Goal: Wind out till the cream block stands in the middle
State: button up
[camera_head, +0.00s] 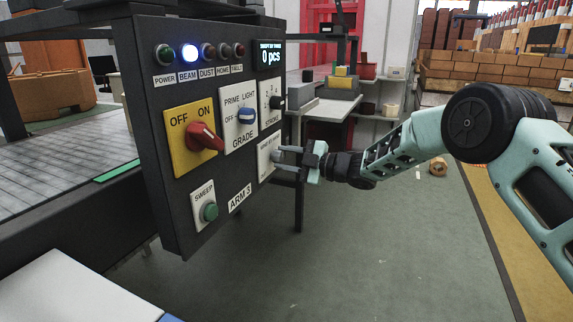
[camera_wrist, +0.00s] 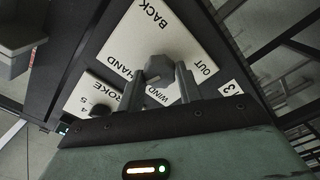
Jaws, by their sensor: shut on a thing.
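My gripper (camera_head: 289,160) is at the right edge of a dark control panel (camera_head: 230,220). It is shut on a grey knob (camera_wrist: 158,70) on a white plate marked WIND HAND, BACK and OUT. The wrist view shows the two fingers on either side of the knob; in the head view they mostly cover it. In the wrist view the plate (camera_wrist: 128,55) has OUT at the right and BACK at the top. I cannot make out a cream block in either view.
The display (camera_head: 269,56) reads 0 pcs. A slatted bed (camera_head: 60,165) lies left. Floor is clear below my arm.

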jog(key=shift+n, duration=0.3)
jog(key=shift+f, duration=0.1)
jog(key=o, duration=1)
jog(key=p+v, duration=0.2)
jog(key=v, duration=1.5)
jog(key=shift+d, duration=0.25)
